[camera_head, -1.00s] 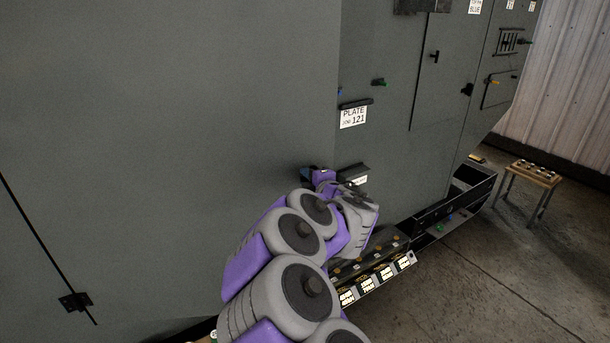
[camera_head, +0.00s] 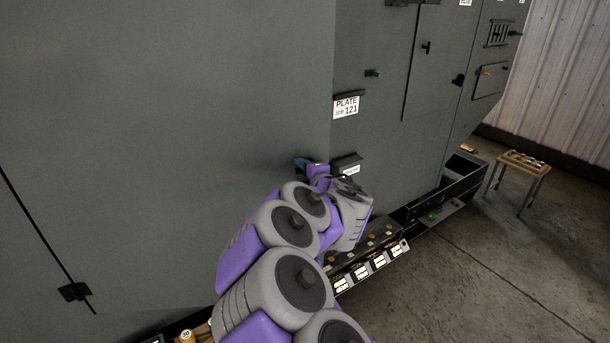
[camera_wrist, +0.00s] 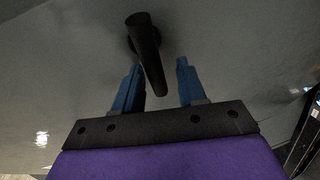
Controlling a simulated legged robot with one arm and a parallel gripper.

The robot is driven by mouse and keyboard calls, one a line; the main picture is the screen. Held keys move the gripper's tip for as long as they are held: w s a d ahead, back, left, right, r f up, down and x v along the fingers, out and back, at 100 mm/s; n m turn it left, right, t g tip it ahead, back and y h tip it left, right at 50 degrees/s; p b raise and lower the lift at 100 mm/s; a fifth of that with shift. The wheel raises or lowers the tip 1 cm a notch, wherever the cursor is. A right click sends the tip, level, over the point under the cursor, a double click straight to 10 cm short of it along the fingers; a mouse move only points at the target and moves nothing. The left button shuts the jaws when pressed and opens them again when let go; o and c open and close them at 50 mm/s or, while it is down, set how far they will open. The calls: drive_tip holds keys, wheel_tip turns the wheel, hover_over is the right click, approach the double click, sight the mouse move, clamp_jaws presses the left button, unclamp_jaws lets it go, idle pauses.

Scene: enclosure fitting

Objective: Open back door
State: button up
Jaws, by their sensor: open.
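The grey enclosure (camera_head: 180,90) fills the left and middle of the head view. A door seam with a black hinge (camera_head: 75,291) shows at its lower left. In the wrist view a black lever handle (camera_wrist: 148,52) sticks out from the grey panel. My gripper (camera_wrist: 156,82) is open, with its blue fingers apart. The handle's free end reaches down between the fingers, nearer the left one; I cannot tell whether it touches. In the head view my gripper (camera_head: 303,163) is at the enclosure's corner, partly hidden by my wrist, and the handle is hidden there.
A plate label (camera_head: 346,107) is on the right face. A ledge with several labelled bins (camera_head: 372,265) runs along the base beside my arm. A small wooden table (camera_head: 524,163) stands at the right. The floor (camera_head: 490,265) at lower right is clear.

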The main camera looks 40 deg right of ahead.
drive_tip(key=b+v, duration=0.4)
drive_tip(key=v, duration=1.3)
drive_tip(key=shift+a+r, duration=0.1)
drive_tip(key=shift+c, duration=0.3)
